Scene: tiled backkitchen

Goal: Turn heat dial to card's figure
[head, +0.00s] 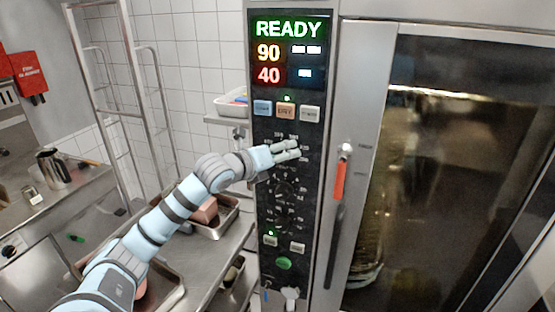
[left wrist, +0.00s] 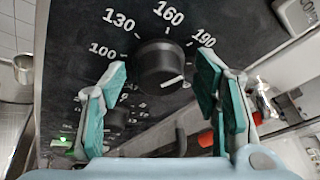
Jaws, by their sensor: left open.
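The heat dial (left wrist: 162,65) is a round black knob with a white pointer mark, on a black panel with figures 100, 130, 160 and 190 around it. Its mark points to the lower right, below 190, at no figure I can read. My left gripper (left wrist: 162,68) is open, with one teal-padded finger on each side of the dial; I cannot tell whether either touches it. In the head view my left gripper (head: 297,150) is at the oven's control panel (head: 265,210) and mostly hides this dial. I cannot make out a card with a figure. My right gripper is not in view.
A display (head: 288,50) above reads READY, 90 and 40, over several buttons (head: 285,110). A second dial (head: 284,188) sits below. The oven door handle (head: 339,180), partly red, stands to the right. A steel counter with trays (head: 215,225) lies under my left arm.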

